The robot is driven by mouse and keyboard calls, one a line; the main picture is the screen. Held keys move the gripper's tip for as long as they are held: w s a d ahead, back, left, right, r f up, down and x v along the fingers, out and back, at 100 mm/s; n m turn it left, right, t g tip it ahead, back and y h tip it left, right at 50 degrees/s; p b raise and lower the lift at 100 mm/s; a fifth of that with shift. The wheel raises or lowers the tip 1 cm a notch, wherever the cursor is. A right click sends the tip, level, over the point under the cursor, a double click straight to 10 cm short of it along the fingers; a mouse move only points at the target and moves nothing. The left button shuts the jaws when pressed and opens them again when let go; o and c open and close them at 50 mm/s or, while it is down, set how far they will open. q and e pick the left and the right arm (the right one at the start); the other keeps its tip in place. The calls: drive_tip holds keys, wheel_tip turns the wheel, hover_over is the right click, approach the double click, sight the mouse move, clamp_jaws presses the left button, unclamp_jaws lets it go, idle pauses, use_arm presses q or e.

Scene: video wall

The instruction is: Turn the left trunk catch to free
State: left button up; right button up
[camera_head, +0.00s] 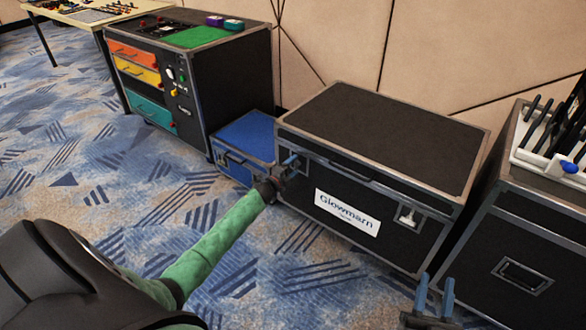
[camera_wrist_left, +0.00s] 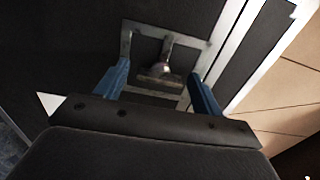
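The black trunk (camera_head: 385,135) with metal edges and a "Glowmarn" label (camera_head: 347,212) stands closed in the middle of the head view. Its right catch (camera_head: 407,215) shows on the front. My left gripper (camera_head: 288,168) is at the left end of the trunk's front and hides the left catch there. In the left wrist view the left catch (camera_wrist_left: 160,72) shows as a metal piece in a recessed frame, between the two blue fingers of my left gripper (camera_wrist_left: 162,85). The fingers are apart, and contact cannot be told. My right gripper (camera_head: 434,298) is open and empty at the bottom right.
A blue case (camera_head: 246,136) stands left of the trunk. Further left is a black cabinet with coloured drawers (camera_head: 139,70). Another black case (camera_head: 530,255) with a white tool rack (camera_head: 545,155) stands close on the right. The carpet in front is clear.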

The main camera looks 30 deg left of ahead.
use_arm(q)
drive_tip(key=shift+d, duration=0.1)
drive_tip(key=s, duration=0.5)
drive_tip(key=s+p, duration=0.1)
drive_tip(key=s, duration=0.1)
drive_tip(key=shift+s+a, duration=0.35)
drive_tip(key=shift+s, duration=0.05)
use_arm(e)
wheel_tip(320, 180, down, 9)
drive_tip(key=w+g, duration=0.1)
drive_tip(key=g, duration=0.2)
drive_tip(key=shift+w+a+r+h, duration=0.15)
drive_tip(key=shift+w+a+h, duration=0.05)
drive_tip(key=shift+a+h, duration=0.2)
